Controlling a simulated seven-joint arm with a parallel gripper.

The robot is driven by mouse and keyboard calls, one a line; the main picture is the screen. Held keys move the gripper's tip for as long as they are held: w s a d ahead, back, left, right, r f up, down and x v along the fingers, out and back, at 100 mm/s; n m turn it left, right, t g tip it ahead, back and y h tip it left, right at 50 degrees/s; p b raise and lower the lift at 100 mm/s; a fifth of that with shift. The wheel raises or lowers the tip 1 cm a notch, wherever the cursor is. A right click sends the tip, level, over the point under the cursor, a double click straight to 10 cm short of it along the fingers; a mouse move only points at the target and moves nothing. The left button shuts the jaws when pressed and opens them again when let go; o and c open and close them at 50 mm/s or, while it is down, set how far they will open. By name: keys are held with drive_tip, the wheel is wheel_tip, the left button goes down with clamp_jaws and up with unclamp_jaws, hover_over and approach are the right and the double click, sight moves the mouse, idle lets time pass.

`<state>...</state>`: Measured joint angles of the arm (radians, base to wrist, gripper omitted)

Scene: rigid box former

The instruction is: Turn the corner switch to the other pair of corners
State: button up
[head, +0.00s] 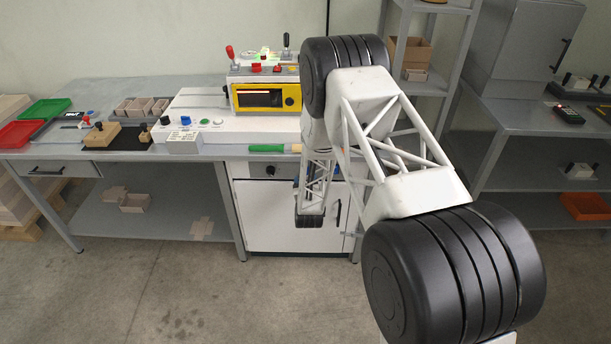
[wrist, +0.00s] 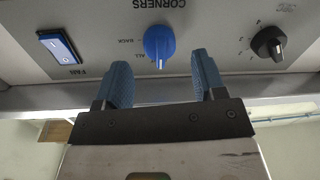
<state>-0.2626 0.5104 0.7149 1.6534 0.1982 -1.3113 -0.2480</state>
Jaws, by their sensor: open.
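The corner switch (wrist: 160,44) is a round blue knob on a grey panel in the wrist view. It stands under upside-down lettering that reads CORNERS, with small labels including ALL beside it. A white mark on the knob points toward the bottom of the picture. My gripper (wrist: 163,76) is open, with one blue finger on each side of the knob's line and the knob in front of the gap. Whether the fingertips touch it cannot be told. In the head view my arm hides the switch and most of my gripper.
A white and blue FAN rocker (wrist: 58,47) is left of the knob, and a black dial (wrist: 268,43) is right of it. The box former (head: 265,95) stands on the bench above. A green-handled tool (head: 268,148) lies at the bench's front edge.

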drive_tip(key=shift+w+a, duration=0.1)
drive_tip(key=shift+w, duration=1.5)
drive_tip(key=c, duration=0.9)
